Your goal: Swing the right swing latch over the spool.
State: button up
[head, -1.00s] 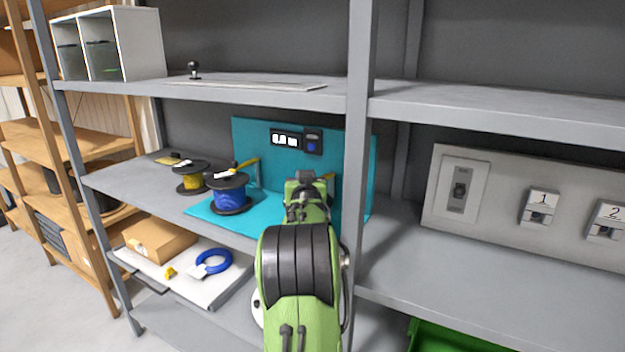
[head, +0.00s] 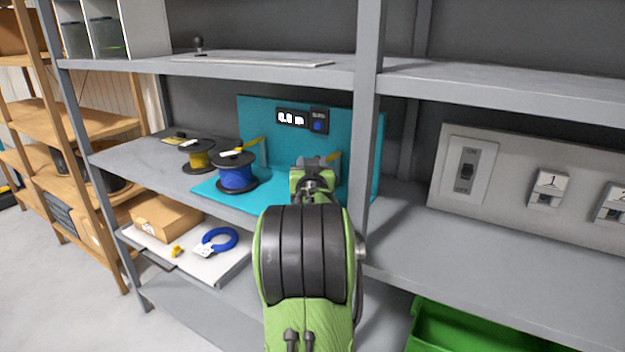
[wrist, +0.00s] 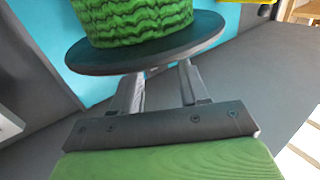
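In the wrist view a green spool (wrist: 135,15) with a dark round flange (wrist: 150,52) stands just ahead of my gripper (wrist: 160,80). The two fingers are apart with nothing seen between them; their tips reach the flange's near edge, and I cannot tell whether they touch it. A yellow piece also shows at the top right of the wrist view (wrist: 258,2).
A blue spool (head: 237,175) stands left on the teal mat (head: 207,187), with the yellow left latch (head: 250,146) beside it. A yellow spool (head: 198,158) is farther left. The teal back panel (head: 262,115) carries a display. A grey shelf post (head: 367,120) rises close on the right.

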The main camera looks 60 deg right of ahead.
jog(key=v, duration=1)
jog(key=w+a+f+n+y, duration=0.2)
jog(key=a+y, duration=0.2)
jog(key=a, duration=0.5)
jog(key=w+a+f+n+t+y, duration=0.1)
jog(key=a+f+n+y, duration=0.15)
jog(key=a, duration=0.65)
jog(key=w+a+f+n+y, duration=0.15)
jog(key=a+y, duration=0.25)
jog(key=a, duration=0.4)
jog(key=s+a+f+n+g+y, duration=0.2)
jog(key=s+a+f+n, duration=0.1)
jog(key=s+a, duration=0.4)
jog(key=s+a+f+n+g+y, duration=0.3)
jog(key=s+a, duration=0.4)
jog(key=a, duration=0.1)
notch_tip(320, 180, up, 14)
jog(key=w+p, duration=0.1)
jog(key=p, duration=1.3)
jog(key=shift+d, duration=0.5)
jog(key=shift+r, duration=0.1)
